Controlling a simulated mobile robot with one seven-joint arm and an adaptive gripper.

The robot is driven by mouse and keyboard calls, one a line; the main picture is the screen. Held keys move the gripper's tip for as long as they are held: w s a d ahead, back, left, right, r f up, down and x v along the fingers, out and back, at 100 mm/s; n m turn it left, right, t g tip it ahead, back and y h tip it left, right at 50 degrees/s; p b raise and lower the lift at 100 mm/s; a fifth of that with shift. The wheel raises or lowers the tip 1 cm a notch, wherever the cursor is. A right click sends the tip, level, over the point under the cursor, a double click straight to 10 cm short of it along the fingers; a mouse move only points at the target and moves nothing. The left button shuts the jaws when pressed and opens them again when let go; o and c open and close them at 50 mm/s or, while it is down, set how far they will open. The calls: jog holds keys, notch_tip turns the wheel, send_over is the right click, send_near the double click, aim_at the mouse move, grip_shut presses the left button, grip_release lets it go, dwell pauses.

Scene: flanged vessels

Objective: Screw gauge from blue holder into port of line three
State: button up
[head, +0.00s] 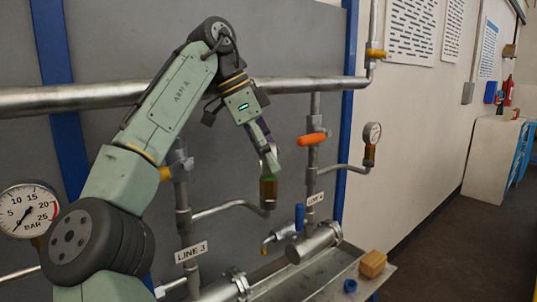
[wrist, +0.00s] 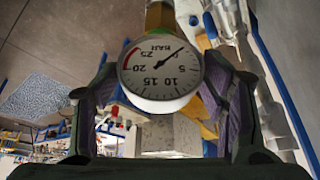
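The gauge (wrist: 160,70), with a round white dial and a brass stem, sits between my gripper's fingers in the wrist view. The fingertips meet the dial's sides. In the head view my gripper (head: 270,158) points down at the end of line three's side branch, and the gauge is mostly hidden by the fingers. The brass fitting (head: 268,190) below it is upright over the port elbow (head: 266,209); how far the thread is engaged cannot be told. The line three label (head: 191,252) is on the pipe at lower left. The blue holder (head: 350,286) on the bench looks empty.
Line four (head: 313,180) stands to the right with an orange lever (head: 311,138) and its own gauge (head: 372,133). Another gauge (head: 28,208) is at far left. A thick horizontal pipe (head: 300,84) runs behind my arm.

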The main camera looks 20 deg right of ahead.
jog(key=shift+o, duration=1.3)
jog(key=shift+f, duration=0.1)
